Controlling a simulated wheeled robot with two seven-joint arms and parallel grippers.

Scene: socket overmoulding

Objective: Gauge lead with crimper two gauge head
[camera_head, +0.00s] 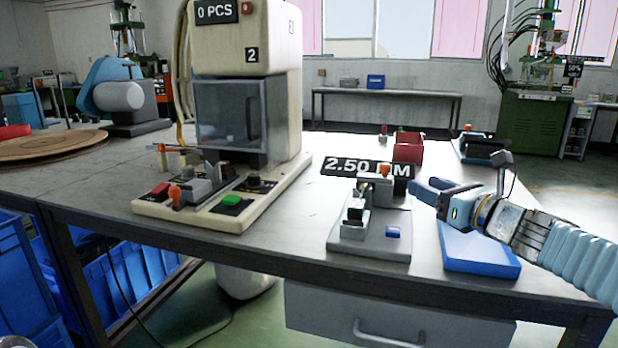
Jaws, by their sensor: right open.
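Crimper two (275,40) is a cream press marked "2" with a "0 PCS" display, standing on the left half of the table. Its base carries a red button, a green button and small orange-tipped parts. The gauge head (370,240) is a small grey fixture right of it, with a black and silver block, a blue button and an orange-tipped part on top. A "2.50 MM" display (345,168) stands behind it. My right gripper (422,189) is open, just right of the gauge head and apart from the orange part. I cannot clearly make out a lead.
A blue pad (478,252) lies at the table's front right, below my right wrist. A red bin (408,147) and a dark fixture (478,150) stand behind. A round wooden board (40,147) lies far left. The tabletop between crimper and gauge is clear.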

